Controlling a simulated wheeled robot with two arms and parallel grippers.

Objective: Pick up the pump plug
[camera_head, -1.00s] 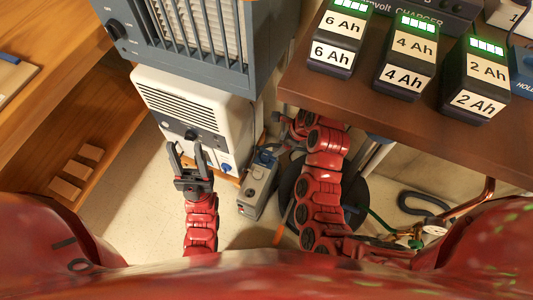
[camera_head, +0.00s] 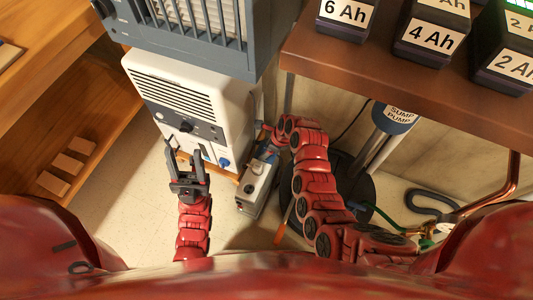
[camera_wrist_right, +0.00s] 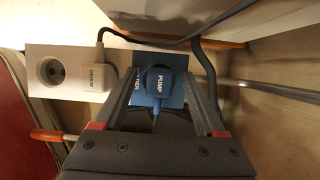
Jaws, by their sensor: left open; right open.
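The pump plug (camera_wrist_right: 158,82) is a blue plug marked PUMP, seen in the right wrist view against a blue plate on a white socket strip (camera_wrist_right: 45,72). My right gripper (camera_wrist_right: 162,95) is open, with one finger on each side of the plug. I cannot tell whether the fingers touch it. In the head view the right arm (camera_head: 312,172) reaches down beside the white appliance, and its gripper and the plug are hard to make out there. My left gripper (camera_head: 184,164) is open and empty in front of the white appliance (camera_head: 190,95).
A white plug (camera_wrist_right: 97,78) with a grey cable sits left of the pump plug, beside an empty round socket. A grey box (camera_head: 257,188) stands on the floor. A brown shelf (camera_head: 400,88) with battery packs overhangs the right side. Open floor lies at left.

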